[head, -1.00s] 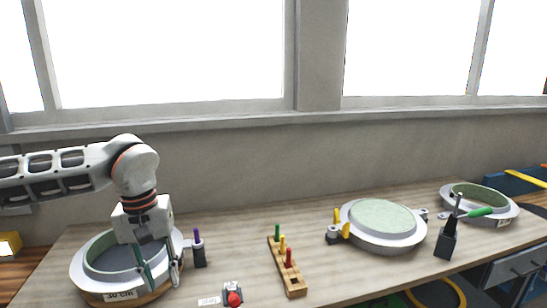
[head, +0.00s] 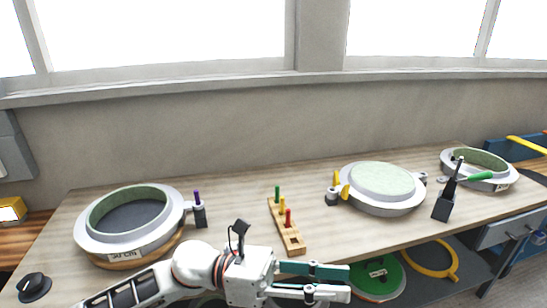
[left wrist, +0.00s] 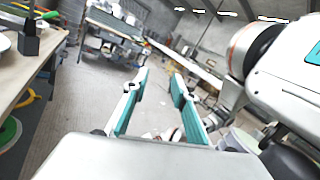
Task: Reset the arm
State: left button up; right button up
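My left gripper (head: 349,282) is in front of the bench edge, low in the head view, with its fingers pointing right. Its two teal-padded fingers stand apart with nothing between them. The left wrist view also shows the open, empty fingers (left wrist: 161,78), with the room's floor beyond them. My left arm (head: 195,268) reaches in from the bottom left and hides part of the bench front. My right gripper does not show in either view.
The wooden bench (head: 240,215) carries a round mould (head: 100,238) at left, a rack with coloured pegs (head: 290,238), a middle mould (head: 385,205) and a far-right mould (head: 490,182). A black holder (head: 443,205) stands between those two. A shelf below holds a green disc (head: 377,277) and yellow ring (head: 430,257).

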pick_arm(q)
jog(key=w+a+f+n+t+h, duration=0.15)
jog(key=w+n+t, duration=0.25)
jog(key=n+t, duration=0.45)
jog(key=w+a+f+n+t, duration=0.1)
jog(key=w+a+n+t, duration=0.3)
jog(key=n, duration=0.7)
jog(key=w+a+f+n+t+y, duration=0.3)
jog(key=a+f+n+t+y, duration=0.6)
jog(key=n, duration=0.5)
jog(key=s+a+f+n+g+y, duration=0.2)
jog(key=s+a+f+n+y, duration=0.1)
jog(key=f, duration=0.6)
jog(key=s+a+f+n+g+y, duration=0.2)
jog(key=s+a+f+n, duration=0.4)
jog(key=f, duration=0.3)
jog(key=s+a+f+n+g+y, duration=0.2)
jog(key=s+a+f+n, duration=0.3)
jog(key=f, duration=0.4)
jog(key=shift+s+a+f+n+g+y, duration=0.3)
jog(key=shift+a+n+y, duration=0.25)
jog(key=shift+n+y, duration=0.25)
jog(key=shift+r, duration=0.1)
